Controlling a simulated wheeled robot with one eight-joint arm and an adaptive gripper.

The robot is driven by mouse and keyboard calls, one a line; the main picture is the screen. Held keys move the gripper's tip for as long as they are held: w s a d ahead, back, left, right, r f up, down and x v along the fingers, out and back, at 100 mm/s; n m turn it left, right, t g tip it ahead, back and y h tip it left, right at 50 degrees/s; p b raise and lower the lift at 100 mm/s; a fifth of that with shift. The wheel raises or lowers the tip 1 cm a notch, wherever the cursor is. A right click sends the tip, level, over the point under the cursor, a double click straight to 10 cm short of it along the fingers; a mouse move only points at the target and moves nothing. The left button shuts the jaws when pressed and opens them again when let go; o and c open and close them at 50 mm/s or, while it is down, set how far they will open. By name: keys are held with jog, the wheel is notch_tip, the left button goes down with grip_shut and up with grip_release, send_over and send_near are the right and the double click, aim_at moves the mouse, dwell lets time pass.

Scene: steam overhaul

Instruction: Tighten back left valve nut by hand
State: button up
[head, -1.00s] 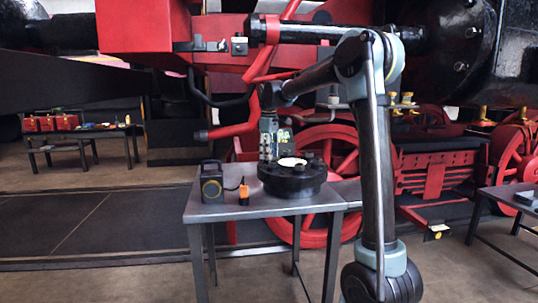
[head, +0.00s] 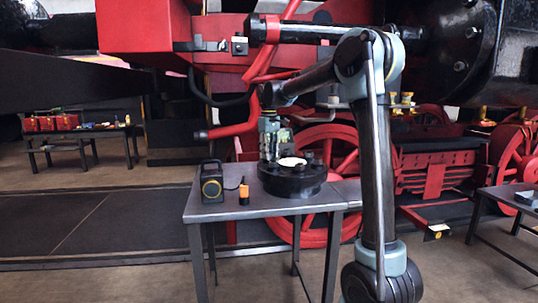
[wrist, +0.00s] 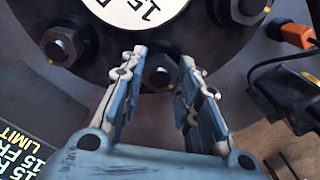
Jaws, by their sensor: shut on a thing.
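A round black valve cover (head: 291,182) with a white disc (head: 291,162) in its middle and nuts around its rim sits on a grey metal table (head: 240,210). My gripper (head: 268,157) points down at the cover's back left edge. In the wrist view, the two fingers of my gripper (wrist: 163,60) stand on either side of a dark hex valve nut (wrist: 157,75) and are shut on it. The nut is partly hidden by the fingers. Neighbouring nuts show at the left (wrist: 66,45) and the upper right (wrist: 248,8), apart from the fingers.
A black box-shaped device (head: 212,183) with a handle stands left of the cover, with an orange-tipped item (head: 244,193) between them. Red engine rods and wheels (head: 340,150) stand behind. Another table (head: 510,197) is at the right.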

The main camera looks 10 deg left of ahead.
jog(key=m, duration=0.6)
jog(key=shift+w+m, duration=0.1)
jog(key=shift+m, duration=0.2)
dwell(0.5)
jog(key=o, duration=1.1)
jog(key=shift+d, duration=0.1)
jog(key=shift+c, duration=0.2)
notch_tip(320, 180, up, 12)
